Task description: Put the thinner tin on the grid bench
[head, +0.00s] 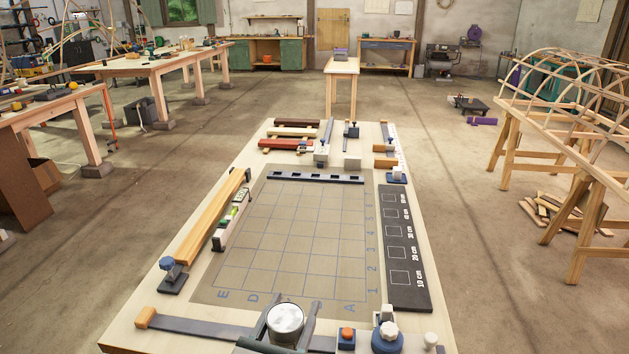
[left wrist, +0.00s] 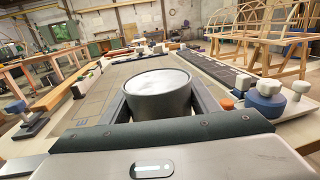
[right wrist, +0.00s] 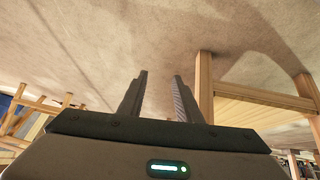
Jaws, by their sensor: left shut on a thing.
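A round dark grey tin with a pale shiny top (head: 285,321) is at the near edge of the grid bench (head: 232,277). It also shows in the left wrist view (left wrist: 157,100), upright between the fingers. My left gripper (head: 290,308) is shut on this tin. I cannot tell whether the tin touches the bench top. No second tin is clear to compare its width with. My right gripper (right wrist: 160,76) is open and empty, seen only in the right wrist view, with bare floor beyond its fingers.
The grid middle is clear. A yellow wood lath (head: 213,217) and a clamp (head: 172,275) line its left side, a black scale board (head: 403,247) its right. A dark slotted bar (head: 315,178) crosses the far edge. Blue-white knobs (head: 387,332) stand near right.

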